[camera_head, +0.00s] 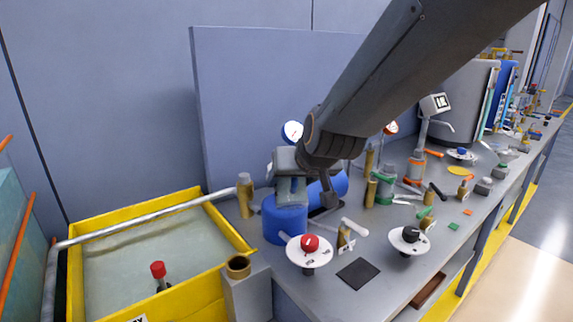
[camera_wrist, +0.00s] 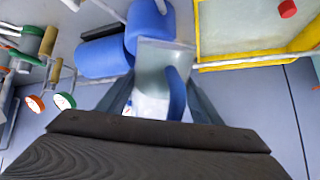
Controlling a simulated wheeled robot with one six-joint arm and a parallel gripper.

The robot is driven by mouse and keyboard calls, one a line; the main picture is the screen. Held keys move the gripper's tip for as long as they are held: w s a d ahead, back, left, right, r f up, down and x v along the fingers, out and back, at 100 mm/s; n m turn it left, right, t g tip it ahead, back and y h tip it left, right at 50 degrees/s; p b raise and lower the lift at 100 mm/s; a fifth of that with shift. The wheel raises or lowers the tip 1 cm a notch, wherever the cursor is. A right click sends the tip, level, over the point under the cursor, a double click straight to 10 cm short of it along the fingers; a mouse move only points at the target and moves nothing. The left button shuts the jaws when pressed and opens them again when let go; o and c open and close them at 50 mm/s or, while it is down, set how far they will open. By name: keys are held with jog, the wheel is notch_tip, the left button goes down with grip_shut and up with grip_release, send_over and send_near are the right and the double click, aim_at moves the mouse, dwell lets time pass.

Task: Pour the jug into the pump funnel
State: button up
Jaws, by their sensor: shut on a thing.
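My gripper (camera_head: 288,163) is shut on a jug, a pale, see-through vessel with a blue handle and a white label. The jug (camera_wrist: 150,62) lies between my two fingers (camera_wrist: 162,75) in the wrist view. In the head view only part of the jug (camera_head: 291,190) shows, just under my gripper and above the blue pump. Its tilt and its contents are hard to tell. The pump has an upright blue cylinder (camera_head: 285,222) and a lying blue motor (camera_head: 328,190); both show in the wrist view. I cannot make out a funnel on the pump; the jug may hide it.
A yellow-rimmed tank (camera_head: 215,296) stands at the left, with a pale pipe (camera_head: 150,219) across it. A brass cup (camera_head: 237,266) tops a grey post. White discs with a red knob (camera_head: 309,243) and a black knob (camera_head: 410,236) stand at the bench front. Gauges and valves crowd the right.

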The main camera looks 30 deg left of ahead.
jog(key=shift+w+r+g+h+p, duration=0.1)
jog(key=shift+r+g+h+p, duration=1.15)
jog(key=shift+p, duration=3.75)
jog(key=shift+w+a+r+m+g+h+p, duration=0.15)
jog(key=shift+r+g+p, duration=0.35)
jog(key=shift+p, duration=0.7)
jog(key=shift+r+m+g+h+p, duration=0.2)
jog(key=shift+r+g+p, duration=0.25)
jog(key=shift+p, duration=0.75)
jog(key=f+b, duration=0.1)
jog(key=b, duration=0.1)
jog(key=shift+f+t+b, duration=0.1)
jog(key=shift+t+b, duration=0.2)
jog(key=f+t+y+b, duration=0.1)
jog(key=b, duration=0.5)
jog(key=shift+f+t+y, duration=0.35)
jog(key=shift+t+y, duration=0.05)
jog(key=shift+s+r, duration=0.2)
jog(key=shift+f, duration=0.1)
